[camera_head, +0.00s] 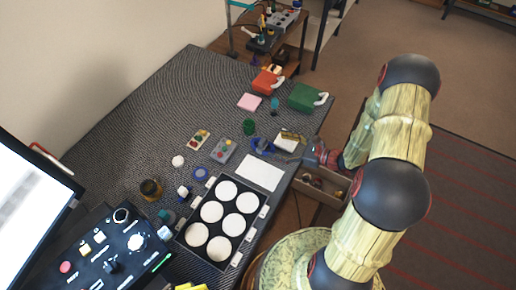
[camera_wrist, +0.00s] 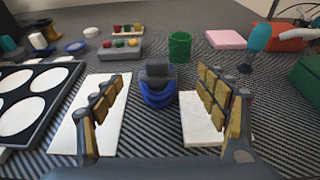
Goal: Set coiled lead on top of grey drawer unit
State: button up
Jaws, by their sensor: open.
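The coiled lead is a blue coil (camera_wrist: 158,94) with a dark grey block-like part at its far side. It lies on the dark woven table top, and its blue also shows in the head view (camera_head: 262,147). My gripper (camera_wrist: 160,82) is open, with its fingers on either side of the coil in the wrist view and apart from it. In the head view my gripper (camera_head: 290,148) is low at the table's right edge, partly hiding that area. I cannot clearly make out a grey drawer unit; an open drawer (camera_head: 318,196) with small items shows below that edge.
White cards (camera_head: 259,172) lie near the coil. A tray of white discs (camera_head: 191,233), a green cup (camera_wrist: 180,46) and a grey box with coloured knobs (camera_head: 223,151) stand around. Red (camera_head: 267,82) and green (camera_head: 304,98) items lie farther back. The table's far left is bare.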

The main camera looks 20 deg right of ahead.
aim_at(265, 143)
jog(key=shift+f+b+x, duration=0.2)
jog(key=shift+b+x, duration=0.1)
jog(key=shift+x, duration=0.9)
jog(key=x, duration=0.2)
jog(key=b+x, duration=0.1)
jog(key=x, duration=0.1)
jog(key=shift+s+a+f+b, duration=0.1)
jog(key=shift+s+a+b, duration=0.1)
jog(key=shift+a+b, duration=0.1)
jog(key=shift+w+a+f, duration=0.1)
jog(key=shift+w+a, duration=0.25)
jog(key=shift+w, duration=0.1)
jog(key=shift+c, duration=1.4)
jog(key=c, duration=1.5)
